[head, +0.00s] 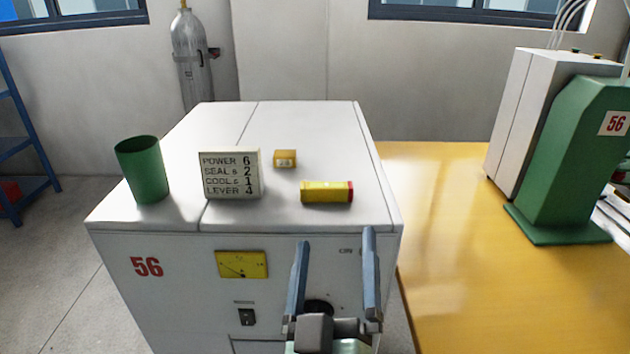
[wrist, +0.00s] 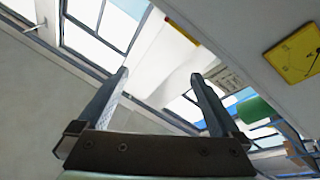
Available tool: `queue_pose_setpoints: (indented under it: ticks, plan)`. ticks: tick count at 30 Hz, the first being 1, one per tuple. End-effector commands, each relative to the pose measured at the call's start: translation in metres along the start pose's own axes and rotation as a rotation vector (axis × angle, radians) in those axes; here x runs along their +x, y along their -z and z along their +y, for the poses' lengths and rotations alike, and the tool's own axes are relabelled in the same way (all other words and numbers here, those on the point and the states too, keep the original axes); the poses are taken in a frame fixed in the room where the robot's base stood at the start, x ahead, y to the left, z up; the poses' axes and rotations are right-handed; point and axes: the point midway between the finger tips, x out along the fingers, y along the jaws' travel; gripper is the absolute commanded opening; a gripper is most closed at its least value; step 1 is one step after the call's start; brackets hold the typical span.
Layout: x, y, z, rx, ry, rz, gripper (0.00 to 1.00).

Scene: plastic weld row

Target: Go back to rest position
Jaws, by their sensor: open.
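My gripper (head: 335,250) is open and empty in front of the white cabinet (head: 180,285). In the head view its two fingers point up, and their tips reach about the level of the cabinet's front top edge. In the wrist view the gripper (wrist: 160,80) has a wide gap between its fingers. The cabinet's front with the yellow gauge (wrist: 294,52) lies to the right there, and nothing is between the fingers.
On the cabinet top stand a green cup (head: 143,170), a labelled block (head: 230,174), a small yellow box (head: 285,158) and a yellow-red box (head: 326,191). A yellow table (head: 480,290) with a green machine (head: 570,160) is to the right. A gas cylinder (head: 190,60) stands behind.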

Motion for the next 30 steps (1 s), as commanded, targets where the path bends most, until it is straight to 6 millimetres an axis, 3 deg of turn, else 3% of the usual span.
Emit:
queue_pose_setpoints:
  ticks: [1,6,12,15,18,21,30]
  plan:
    - [0.019,0.043,0.024,0.055,-0.034,0.053,1.0]
    - [0.049,0.156,0.084,0.242,-0.088,0.202,1.0]
    - [0.049,0.278,0.142,0.429,-0.084,0.386,1.0]
    - [0.041,0.319,0.16,0.488,-0.066,0.453,1.0]
    - [0.034,0.342,0.169,0.521,-0.051,0.494,1.0]
    - [0.031,0.35,0.172,0.535,-0.044,0.51,1.0]
    - [0.031,0.35,0.172,0.535,-0.044,0.51,1.0]
